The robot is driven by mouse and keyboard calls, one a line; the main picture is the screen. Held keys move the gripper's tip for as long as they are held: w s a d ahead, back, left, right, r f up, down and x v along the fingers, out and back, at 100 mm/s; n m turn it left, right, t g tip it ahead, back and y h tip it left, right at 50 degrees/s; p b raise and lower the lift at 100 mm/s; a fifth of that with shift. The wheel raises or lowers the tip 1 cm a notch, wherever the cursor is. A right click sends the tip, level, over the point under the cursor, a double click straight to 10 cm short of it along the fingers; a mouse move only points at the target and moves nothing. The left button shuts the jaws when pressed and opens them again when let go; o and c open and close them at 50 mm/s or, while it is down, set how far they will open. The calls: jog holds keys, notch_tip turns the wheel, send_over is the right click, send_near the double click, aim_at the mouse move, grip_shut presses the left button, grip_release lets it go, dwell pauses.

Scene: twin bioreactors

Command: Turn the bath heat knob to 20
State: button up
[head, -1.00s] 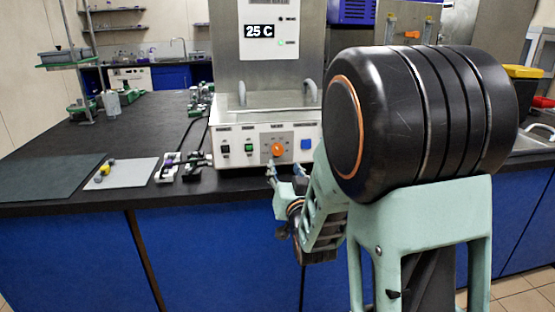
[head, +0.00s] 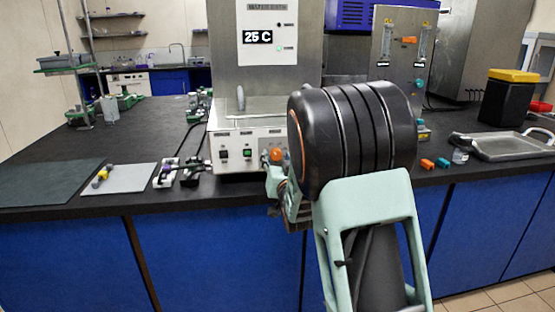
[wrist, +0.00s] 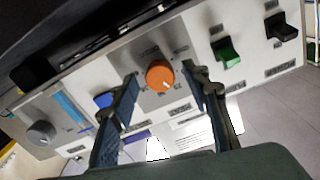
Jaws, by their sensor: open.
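The orange heat knob (head: 277,155) is on the front panel of the water bath (head: 235,137), partly hidden by my arm in the head view. In the wrist view the orange knob (wrist: 160,76) lies ahead between my open fingers, its white pointer mark towards its lower edge. My gripper (wrist: 162,85) has one finger on each side of the knob, and I cannot tell whether either touches it. In the head view my gripper is mostly hidden behind my arm. The bath display (head: 258,37) reads 25 C.
In the wrist view, a green switch (wrist: 227,52) and a black switch (wrist: 282,27) are right of the knob. A blue switch (wrist: 104,99) is beside the left finger, and a grey knob (wrist: 41,133) is farther left. A grey mat (head: 120,179) lies on the bench.

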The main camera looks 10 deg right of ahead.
jog(key=c, duration=1.2)
jog(key=shift+o, duration=0.2)
jog(key=shift+f+n+b, duration=0.1)
jog(key=shift+n+b, duration=0.2)
jog(key=shift+b, duration=0.25)
jog(key=n+b, duration=0.2)
jog(key=b, duration=0.1)
jog(key=shift+n, duration=0.4)
jog(key=n+b, duration=0.4)
jog(key=n, duration=0.1)
jog(key=shift+n, duration=0.3)
jog(key=o, duration=1.2)
jog(key=shift+c, duration=0.2)
